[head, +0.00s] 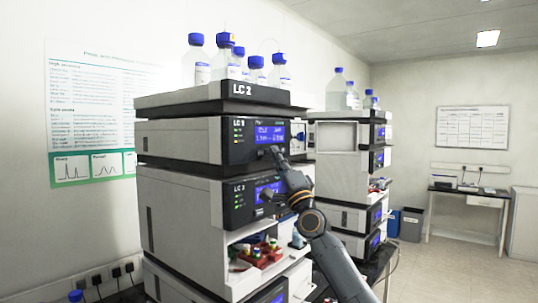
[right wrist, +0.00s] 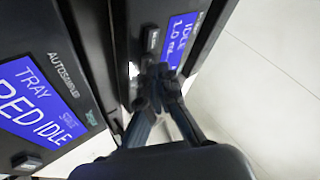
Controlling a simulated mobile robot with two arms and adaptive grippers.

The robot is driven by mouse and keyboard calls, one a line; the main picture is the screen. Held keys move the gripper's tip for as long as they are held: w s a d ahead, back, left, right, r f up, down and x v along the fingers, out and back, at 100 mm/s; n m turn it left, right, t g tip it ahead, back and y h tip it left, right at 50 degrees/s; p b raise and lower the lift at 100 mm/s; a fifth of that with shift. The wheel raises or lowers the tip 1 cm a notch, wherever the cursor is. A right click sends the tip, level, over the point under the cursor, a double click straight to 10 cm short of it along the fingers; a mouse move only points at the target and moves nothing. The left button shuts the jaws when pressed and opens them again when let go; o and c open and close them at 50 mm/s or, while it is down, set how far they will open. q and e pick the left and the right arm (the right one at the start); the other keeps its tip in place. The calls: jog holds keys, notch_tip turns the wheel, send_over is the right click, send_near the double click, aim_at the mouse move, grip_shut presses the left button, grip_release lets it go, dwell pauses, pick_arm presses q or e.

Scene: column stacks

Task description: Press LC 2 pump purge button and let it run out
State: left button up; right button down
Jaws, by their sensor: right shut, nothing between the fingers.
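The LC 2 stack (head: 262,91) stands in the middle of the head view. I cannot read a purge label or tell whether the tips touch the panel. My left gripper is out of view.
The autosampler (head: 180,205) sits below the pump, its screen (right wrist: 38,103) reading IDLE. Several blue-capped bottles (head: 222,64) stand on top. An open shelf with red racks (head: 258,258) lies below. A second stack (head: 336,170) stands to the right, close behind my arm.

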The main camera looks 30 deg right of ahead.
jog(key=shift+w+a, duration=0.1)
jog(key=shift+w, duration=0.05)
dwell(0.6)
jog(key=shift+s+p, duration=0.25)
jog(key=shift+p, duration=0.1)
jog(key=shift+s+d+p, duration=0.3)
jog(key=shift+s+p, duration=0.25)
jog(key=s+p, duration=0.1)
jog(key=s+d+p, duration=0.1)
jog(key=s, duration=0.1)
jog(key=s+d+p, duration=0.1)
jog(key=p, duration=0.1)
jog(key=shift+s, duration=0.3)
